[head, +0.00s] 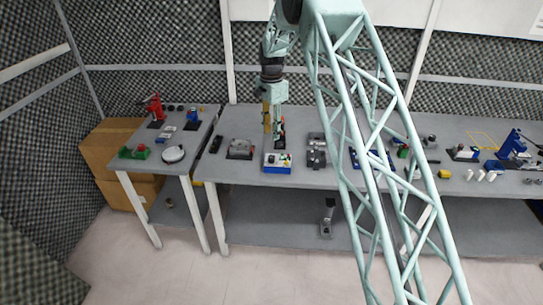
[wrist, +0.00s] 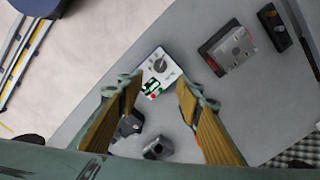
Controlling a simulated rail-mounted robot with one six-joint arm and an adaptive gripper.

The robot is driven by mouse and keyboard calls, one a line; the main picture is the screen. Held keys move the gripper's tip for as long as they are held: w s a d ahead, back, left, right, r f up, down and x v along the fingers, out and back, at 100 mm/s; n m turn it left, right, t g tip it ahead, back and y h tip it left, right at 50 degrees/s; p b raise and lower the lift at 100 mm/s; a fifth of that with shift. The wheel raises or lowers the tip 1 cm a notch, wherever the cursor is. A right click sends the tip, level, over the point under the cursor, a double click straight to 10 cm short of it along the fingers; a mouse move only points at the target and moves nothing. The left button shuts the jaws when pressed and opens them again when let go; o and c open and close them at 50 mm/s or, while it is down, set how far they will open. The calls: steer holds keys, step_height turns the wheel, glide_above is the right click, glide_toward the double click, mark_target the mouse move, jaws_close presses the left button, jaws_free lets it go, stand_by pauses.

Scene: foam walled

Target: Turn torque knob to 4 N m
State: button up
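The box with a white top (head: 278,160) and a blue front stands near the front edge of the long bench. In the wrist view its white top (wrist: 170,83) carries a round dark knob (wrist: 160,66), a green and white part and a red spot. The scale marks are too small to read, so I cannot tell the knob's setting. My gripper (wrist: 158,88) has its two yellow fingers wide apart with nothing held between them. In the head view my gripper (head: 268,122) points down above the bench, apart from the box and just behind it.
A grey fixture (head: 240,148) stands left of the box, with a black bar (head: 216,144) beyond it. A dark fixture (head: 316,155) stands close on the right, then a blue tray (head: 372,161). In the wrist view, two dark parts (wrist: 128,124) (wrist: 157,148) sit between the fingers.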

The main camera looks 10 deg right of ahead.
mark_target(272, 157)
steer(key=shift+f, duration=6.8)
steer(key=c, duration=0.8)
steer(key=shift+c, duration=0.2)
